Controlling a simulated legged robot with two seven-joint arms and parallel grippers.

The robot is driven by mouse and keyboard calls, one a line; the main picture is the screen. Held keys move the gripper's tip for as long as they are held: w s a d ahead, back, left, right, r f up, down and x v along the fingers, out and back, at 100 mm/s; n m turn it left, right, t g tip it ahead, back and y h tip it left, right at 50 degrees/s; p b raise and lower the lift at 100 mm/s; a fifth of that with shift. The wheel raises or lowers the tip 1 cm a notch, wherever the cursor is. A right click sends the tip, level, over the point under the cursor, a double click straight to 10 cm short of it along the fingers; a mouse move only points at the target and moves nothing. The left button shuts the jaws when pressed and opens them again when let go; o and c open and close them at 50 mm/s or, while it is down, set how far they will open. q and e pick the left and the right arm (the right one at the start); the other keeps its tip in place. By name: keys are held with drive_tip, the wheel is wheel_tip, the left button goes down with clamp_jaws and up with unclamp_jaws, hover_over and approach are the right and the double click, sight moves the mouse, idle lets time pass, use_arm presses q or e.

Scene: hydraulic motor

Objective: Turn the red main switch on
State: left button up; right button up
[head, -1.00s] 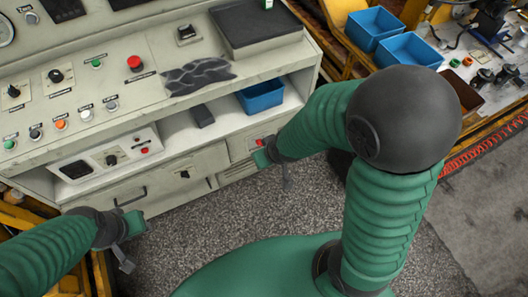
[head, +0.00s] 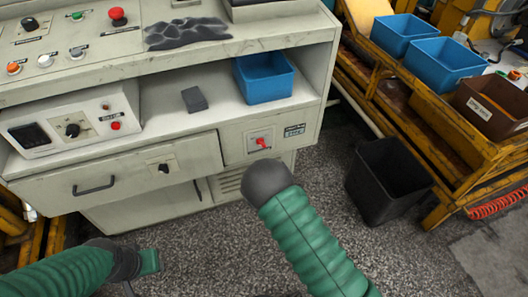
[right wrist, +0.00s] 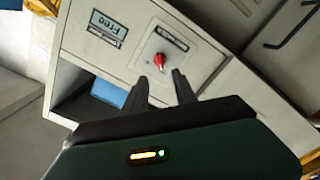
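The red main switch (head: 260,142) is a small red knob on a pale plate, on the right front panel of the grey cabinet. It also shows in the right wrist view (right wrist: 159,61), just past my right gripper's fingertips. My right gripper (right wrist: 160,77) has its two dark fingers apart, with nothing between them. They point at the switch; whether they touch it I cannot tell. In the head view the round grey joint of my right arm hides this gripper. My left gripper (head: 143,272) is low at the left, away from the switch, its fingers unclear.
A drawer with a handle (head: 94,186) is left of the switch. A blue bin (head: 264,77) and a dark block (head: 194,99) sit on the shelf above. A black waste bin (head: 388,180) stands on the floor at right, beside a yellow rack (head: 455,150). Speckled floor lies in front.

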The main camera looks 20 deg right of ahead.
sight(263, 146)
drive_tip(key=w+b, duration=0.2)
drive_tip(key=w, duration=0.9)
drive_tip(key=shift+w+a+b, duration=0.15)
drive_tip(key=shift+b, duration=0.25)
drive_tip(key=shift+c, duration=0.4)
drive_tip(key=shift+f, duration=0.1)
clamp_jaws()
